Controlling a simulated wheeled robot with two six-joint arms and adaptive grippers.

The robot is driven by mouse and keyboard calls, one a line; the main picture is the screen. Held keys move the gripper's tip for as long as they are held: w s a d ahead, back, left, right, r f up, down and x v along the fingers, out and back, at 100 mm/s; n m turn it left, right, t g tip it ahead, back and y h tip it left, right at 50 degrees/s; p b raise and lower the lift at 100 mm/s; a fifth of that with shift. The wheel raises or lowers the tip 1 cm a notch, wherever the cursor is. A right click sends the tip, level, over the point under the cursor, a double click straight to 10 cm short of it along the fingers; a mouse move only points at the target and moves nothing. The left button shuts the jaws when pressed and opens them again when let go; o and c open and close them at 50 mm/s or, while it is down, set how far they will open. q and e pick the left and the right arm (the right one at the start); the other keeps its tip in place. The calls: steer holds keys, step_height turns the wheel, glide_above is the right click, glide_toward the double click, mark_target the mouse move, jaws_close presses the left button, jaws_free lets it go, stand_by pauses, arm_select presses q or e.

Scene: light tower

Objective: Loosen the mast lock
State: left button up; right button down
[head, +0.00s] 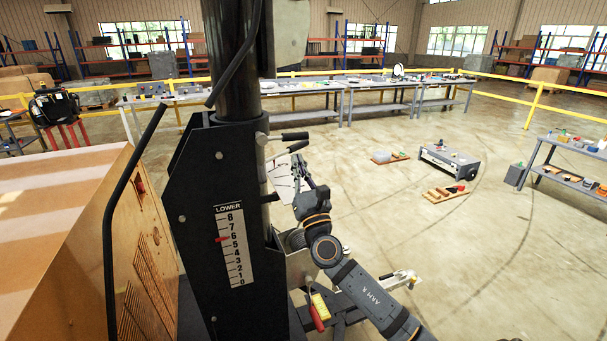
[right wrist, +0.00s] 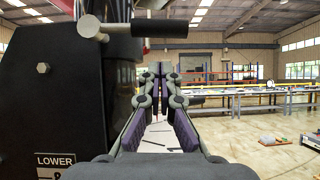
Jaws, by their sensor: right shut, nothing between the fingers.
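The dark mast (head: 230,60) rises from a black bracket (head: 195,190) with a "LOWER" number scale (head: 234,246) and a red pointer near 6. Lever handles with black grips (head: 295,136) stick out to the right near the bracket's top; I cannot tell which is the mast lock. In the right wrist view a black grip (right wrist: 165,28) on a metal stem crosses above my fingers. My right gripper (right wrist: 160,70) is shut and empty, below that grip and apart from it. In the head view it shows right of the bracket (head: 298,160). My left gripper is not in view.
An orange-brown cabinet (head: 150,235) stands close on the left, with a black bent bar (head: 110,215) before it. A white plate (head: 281,180) lies behind my right fingers. Workbenches (head: 345,88) stand beyond. The floor (head: 400,240) to the right is mostly clear.

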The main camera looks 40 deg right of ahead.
mark_target(283, 138)
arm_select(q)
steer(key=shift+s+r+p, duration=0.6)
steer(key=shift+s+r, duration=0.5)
arm_select(e)
step_height(283, 138, up, 3)
steer(key=shift+w+f, duration=0.1)
steer(key=shift+w, duration=0.05)
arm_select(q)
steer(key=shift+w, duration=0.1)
arm_select(e)
steer(key=shift+d, duration=0.1)
